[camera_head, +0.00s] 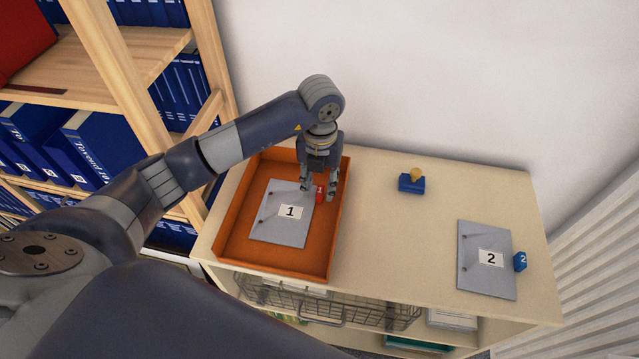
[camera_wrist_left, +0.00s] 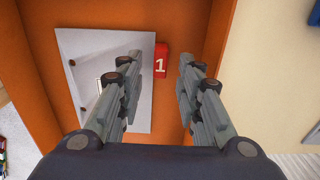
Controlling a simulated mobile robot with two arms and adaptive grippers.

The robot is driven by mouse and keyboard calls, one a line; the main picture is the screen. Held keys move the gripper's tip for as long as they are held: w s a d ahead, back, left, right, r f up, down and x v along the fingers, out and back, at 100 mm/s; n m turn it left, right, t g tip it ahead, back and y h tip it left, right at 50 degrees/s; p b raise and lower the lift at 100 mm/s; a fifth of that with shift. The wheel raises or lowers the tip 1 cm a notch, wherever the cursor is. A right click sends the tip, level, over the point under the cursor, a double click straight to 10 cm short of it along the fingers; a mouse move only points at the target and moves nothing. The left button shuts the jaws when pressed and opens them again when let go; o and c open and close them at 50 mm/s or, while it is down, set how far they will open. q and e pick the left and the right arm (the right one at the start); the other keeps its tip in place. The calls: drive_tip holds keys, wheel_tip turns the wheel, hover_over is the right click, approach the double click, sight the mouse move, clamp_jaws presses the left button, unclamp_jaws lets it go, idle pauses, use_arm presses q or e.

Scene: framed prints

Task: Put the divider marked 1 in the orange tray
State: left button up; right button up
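The grey divider marked 1 (camera_head: 273,229) lies flat inside the orange tray (camera_head: 230,243), on the left part of the cabinet top. Its red tab (camera_head: 320,194) with a 1 sticks out at its right edge. In the left wrist view the divider (camera_wrist_left: 84,48) and its red tab (camera_wrist_left: 161,62) lie on the tray floor (camera_wrist_left: 185,20). My left gripper (camera_head: 318,197) is above the tray at the tab, its fingers apart on either side of it. In the wrist view the open fingers (camera_wrist_left: 158,85) hold nothing between them. My right gripper is not in view.
A grey divider marked 2 (camera_head: 486,275) with a blue tab (camera_head: 520,262) lies at the right of the cabinet top (camera_head: 395,240). A blue stamp (camera_head: 411,183) stands near the wall. A wire basket (camera_head: 340,308) is below. A wooden shelf (camera_head: 145,80) with blue binders stands left.

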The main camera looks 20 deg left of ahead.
use_arm(q)
wheel_tip(320, 180, up, 10)
drive_tip(key=p, duration=0.5)
drive_tip(key=shift+p, duration=0.4)
drive_tip(key=shift+f, duration=0.2)
